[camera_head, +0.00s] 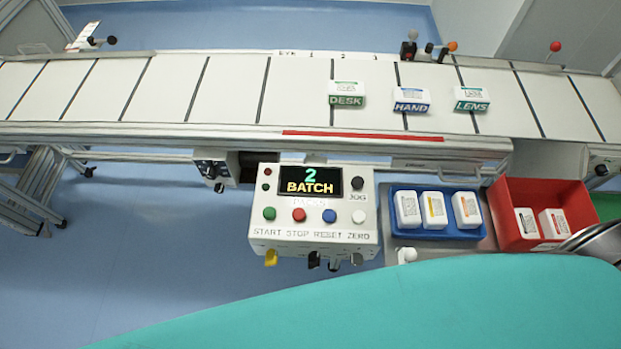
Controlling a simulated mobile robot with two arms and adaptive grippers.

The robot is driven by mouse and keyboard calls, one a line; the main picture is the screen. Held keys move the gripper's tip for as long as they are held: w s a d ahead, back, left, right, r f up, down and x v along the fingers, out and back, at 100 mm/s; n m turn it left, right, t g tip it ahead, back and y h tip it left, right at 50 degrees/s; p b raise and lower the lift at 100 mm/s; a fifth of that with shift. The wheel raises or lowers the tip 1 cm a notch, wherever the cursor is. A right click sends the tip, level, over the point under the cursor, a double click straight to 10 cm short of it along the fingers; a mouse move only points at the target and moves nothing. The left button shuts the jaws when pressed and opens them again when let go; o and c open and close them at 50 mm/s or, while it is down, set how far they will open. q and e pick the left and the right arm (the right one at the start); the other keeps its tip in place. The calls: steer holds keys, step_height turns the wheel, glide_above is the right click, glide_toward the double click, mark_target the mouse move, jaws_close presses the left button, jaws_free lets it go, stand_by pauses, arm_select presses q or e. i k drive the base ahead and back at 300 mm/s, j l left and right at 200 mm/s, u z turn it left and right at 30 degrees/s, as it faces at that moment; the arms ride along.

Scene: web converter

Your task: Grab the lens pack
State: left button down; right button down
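The lens pack (471,99) is a small white box with a green front marked LENS. It stands on the white conveyor belt, the rightmost of three packs in a row. The hand pack (411,100), with a blue front, stands to its left. The desk pack (346,94), with a green front, is further left. Neither of my grippers can be made out in the head view, and nothing touches the lens pack.
The conveyor (160,90) runs across the view with dark cross lines. In front stand a control box (315,237) reading "2 BATCH", a blue tray (433,234) with three packs, and a red bin (507,195) with two packs. Knobbed levers (452,46) rise behind the belt.

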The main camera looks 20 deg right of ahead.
mark_target(469, 99)
steer(key=z, duration=1.55)
steer(key=k+j+z, duration=0.15)
steer(key=z, duration=0.85)
